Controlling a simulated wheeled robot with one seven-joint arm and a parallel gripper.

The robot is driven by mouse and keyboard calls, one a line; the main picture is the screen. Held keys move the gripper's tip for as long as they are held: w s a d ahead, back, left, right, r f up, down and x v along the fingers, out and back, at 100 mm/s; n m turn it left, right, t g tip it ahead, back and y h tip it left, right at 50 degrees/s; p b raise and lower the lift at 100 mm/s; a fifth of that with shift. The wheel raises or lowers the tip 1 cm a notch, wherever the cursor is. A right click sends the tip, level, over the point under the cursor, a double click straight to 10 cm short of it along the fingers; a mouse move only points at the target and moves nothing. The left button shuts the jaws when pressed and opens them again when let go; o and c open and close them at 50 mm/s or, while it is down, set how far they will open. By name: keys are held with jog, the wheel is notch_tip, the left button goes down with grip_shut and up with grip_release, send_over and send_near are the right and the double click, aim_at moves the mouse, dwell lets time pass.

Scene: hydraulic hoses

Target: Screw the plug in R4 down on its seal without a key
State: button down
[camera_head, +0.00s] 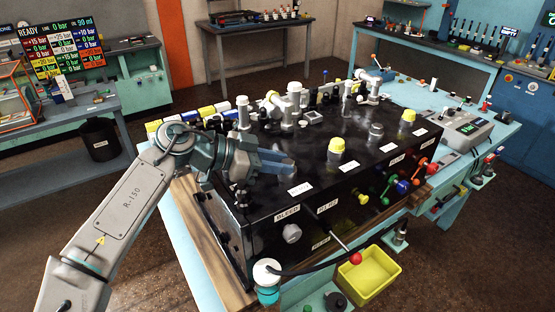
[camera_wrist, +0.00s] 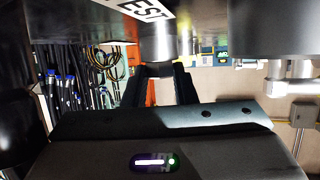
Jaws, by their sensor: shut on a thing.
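My gripper (camera_head: 280,161) reaches in from the left over the top of the black manifold block (camera_head: 350,200), low and nearly level. In the wrist view my gripper (camera_wrist: 167,82) has its two dark fingers shut around a small dark piece (camera_wrist: 158,70), which I take to be the plug. The piece sits at the end of a metal cylindrical fitting (camera_wrist: 170,40), and much of it is hidden between the fingers. I cannot see its seal or any gap there. No label reading R4 is legible. A partly cut-off label (camera_wrist: 148,8) shows "EST".
Yellow-capped fittings (camera_head: 336,146) and metal fittings (camera_head: 295,92) stand on the block around my gripper. Coloured knobs (camera_head: 403,187) and a red-ended lever (camera_head: 354,258) project from its front. A metal fitting (camera_wrist: 293,80) stands close at right in the wrist view.

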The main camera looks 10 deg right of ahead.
jog(key=shift+f, duration=0.1)
jog(key=c, duration=1.1)
grip_release()
jog(key=shift+a, duration=0.1)
jog(key=b+v, duration=0.1)
jog(key=v, duration=0.6)
jog(key=b+v, duration=0.2)
jog(key=v, duration=0.4)
jog(key=shift+w+a+r, duration=0.2)
jog(key=shift+w+a, duration=0.05)
jog(key=shift+a, duration=0.05)
jog(key=shift+m, duration=0.3)
